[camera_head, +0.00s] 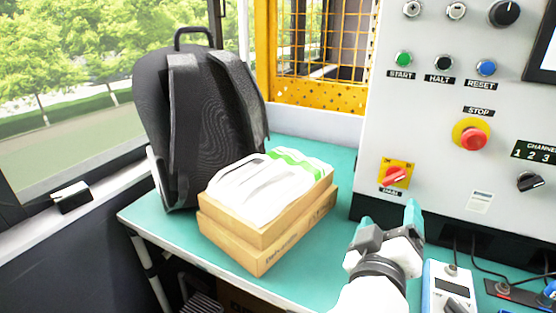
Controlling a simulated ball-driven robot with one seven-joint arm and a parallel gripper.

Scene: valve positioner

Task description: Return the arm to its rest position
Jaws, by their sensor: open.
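My gripper (389,217) is at the lower right of the head view, at the end of my white arm. Its two teal fingertips are apart, with nothing visible between them. It is over the teal table (310,285), in front of the lower part of the grey control panel (430,110). In the picture it lies below the red rotary switch (396,175) on its yellow plate. I cannot tell its exact distance from the panel.
A black backpack (200,120) stands on the table at the left. Two stacked cardboard boxes (262,255) carry white and green packages (265,187). A white device (447,290) and cables lie right of my gripper. A window ledge (95,190) borders the left.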

